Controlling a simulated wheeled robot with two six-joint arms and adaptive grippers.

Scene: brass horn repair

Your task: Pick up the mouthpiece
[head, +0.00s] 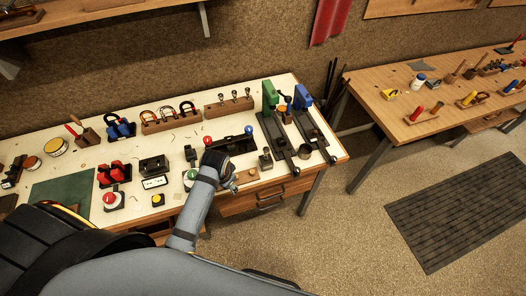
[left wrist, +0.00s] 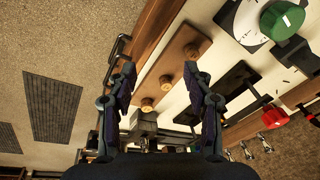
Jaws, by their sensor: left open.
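Several small silver pieces, which look like mouthpieces, stand in a wooden rack (head: 229,105) at the back of the bench. Small silver pieces (left wrist: 247,150) also show at the lower right of the left wrist view, too small to make out well. My left gripper (head: 220,162) is over the front part of the bench, well in front of that rack. In the left wrist view my left gripper (left wrist: 160,85) is open and empty. Between and beyond its fingers is a wooden board (left wrist: 178,62) with round wooden pegs. My right gripper is not in view.
A dark plate with a red knob (head: 208,140) and a blue knob (head: 248,130) lies just behind the gripper. Green (head: 269,95) and blue (head: 303,97) presses stand at the right. A second bench (head: 400,120) is further right.

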